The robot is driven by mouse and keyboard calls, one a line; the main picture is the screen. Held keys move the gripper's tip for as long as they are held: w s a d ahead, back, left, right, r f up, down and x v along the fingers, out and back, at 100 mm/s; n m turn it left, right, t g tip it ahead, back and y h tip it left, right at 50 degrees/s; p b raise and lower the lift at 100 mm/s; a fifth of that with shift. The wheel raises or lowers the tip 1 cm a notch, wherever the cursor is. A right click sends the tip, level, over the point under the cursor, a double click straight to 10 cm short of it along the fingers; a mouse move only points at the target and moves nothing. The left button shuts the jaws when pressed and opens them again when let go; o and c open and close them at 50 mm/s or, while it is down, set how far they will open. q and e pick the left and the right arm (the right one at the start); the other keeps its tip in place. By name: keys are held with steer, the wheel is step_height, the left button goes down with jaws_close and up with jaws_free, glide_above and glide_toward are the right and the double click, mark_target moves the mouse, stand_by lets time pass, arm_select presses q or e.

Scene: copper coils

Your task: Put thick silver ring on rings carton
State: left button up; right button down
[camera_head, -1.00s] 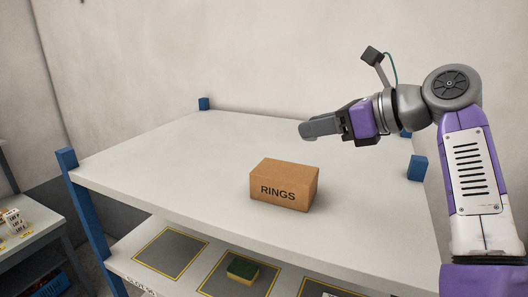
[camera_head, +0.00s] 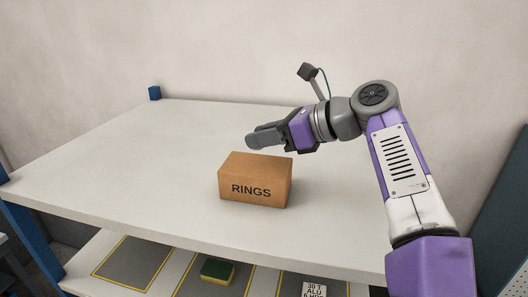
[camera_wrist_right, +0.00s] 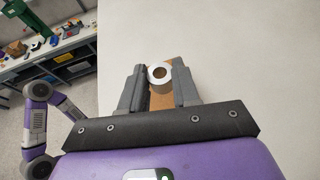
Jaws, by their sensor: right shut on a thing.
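The brown rings carton (camera_head: 254,180), marked RINGS, stands upright on the upper white shelf. My right gripper (camera_head: 252,141) is just above and behind the carton's top edge in the head view, pointing left. In the right wrist view the thick silver ring (camera_wrist_right: 161,84) is between the fingers of my right gripper (camera_wrist_right: 159,78), which is shut on it. The brown carton (camera_wrist_right: 159,102) shows below the ring there. The head view does not show the ring; the fingers hide it. Whether the ring touches the carton I cannot tell. My left gripper is not in view.
The upper shelf (camera_head: 110,160) is otherwise clear around the carton. A blue post (camera_head: 33,235) stands at its front left corner. A lower shelf holds a green and yellow sponge (camera_head: 217,270) and a labelled white item (camera_head: 314,291). A cluttered workbench (camera_wrist_right: 50,57) shows in the wrist view.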

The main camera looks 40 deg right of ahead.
mark_target(264, 166)
steer(key=f, duration=0.3)
steer(key=shift+w, duration=0.25)
steer(key=shift+s+f, duration=0.15)
steer(key=shift+f, duration=0.25)
steer(key=shift+f, duration=0.15)
steer(key=c, duration=0.8)
jaws_free()
steer(key=shift+r, duration=0.2)
steer(key=v, duration=1.2)
